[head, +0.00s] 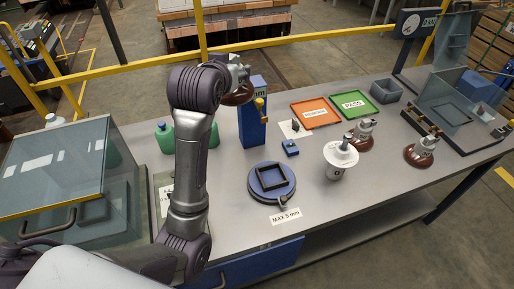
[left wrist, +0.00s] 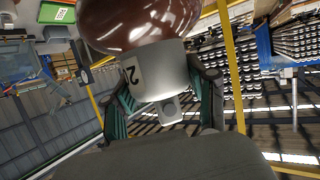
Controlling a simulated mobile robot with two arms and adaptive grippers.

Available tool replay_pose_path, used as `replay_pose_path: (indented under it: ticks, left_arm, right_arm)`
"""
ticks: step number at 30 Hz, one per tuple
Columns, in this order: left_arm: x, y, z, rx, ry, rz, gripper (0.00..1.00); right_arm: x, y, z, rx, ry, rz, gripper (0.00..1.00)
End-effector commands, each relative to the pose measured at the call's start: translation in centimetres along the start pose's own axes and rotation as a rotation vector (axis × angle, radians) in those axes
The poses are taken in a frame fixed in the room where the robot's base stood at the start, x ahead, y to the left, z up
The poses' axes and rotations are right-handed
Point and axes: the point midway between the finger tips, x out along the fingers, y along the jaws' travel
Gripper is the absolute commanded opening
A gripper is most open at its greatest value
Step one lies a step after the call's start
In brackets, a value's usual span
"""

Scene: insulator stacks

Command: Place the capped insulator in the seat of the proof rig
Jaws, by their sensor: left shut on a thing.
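My left gripper (head: 238,72) is raised above the back of the bench, left of the blue post. It is shut on the metal cap of a brown insulator (head: 238,96), whose brown disc hangs below the jaws. In the left wrist view, the fingers (left wrist: 163,84) are on both sides of the pale cap (left wrist: 160,72), which bears a dark, partly cut-off number. The brown disc (left wrist: 140,22) lies beyond it. What looks like the proof rig (head: 452,112), with clear screens and a dark square seat frame, stands at the far right. My right gripper is not in view.
A blue turntable (head: 257,192) with a square frame sits mid-bench, near a "MAX 5 mm" label. A white insulator (head: 340,161) and two brown insulators (head: 358,142) (head: 419,156) stand to its right. Orange (head: 315,123) and green (head: 354,116) trays lie behind. A glass-lidded case (head: 60,175) is left.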

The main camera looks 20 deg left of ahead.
Motion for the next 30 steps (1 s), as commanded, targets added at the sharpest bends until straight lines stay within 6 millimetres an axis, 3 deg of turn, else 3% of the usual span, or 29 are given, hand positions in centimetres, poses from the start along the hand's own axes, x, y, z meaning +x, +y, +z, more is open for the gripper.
replay_pose_path:
  ticks: [24, 30]
  left_arm:
    - [7.0, 0.0, 17.2, 0.002, 0.002, 0.0, 0.0]
    - [8.2, 0.0, 20.0, 0.0, 0.006, 0.0, 0.0]
  right_arm:
    - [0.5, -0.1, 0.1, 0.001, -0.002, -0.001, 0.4]
    - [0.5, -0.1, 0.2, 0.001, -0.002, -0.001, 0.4]
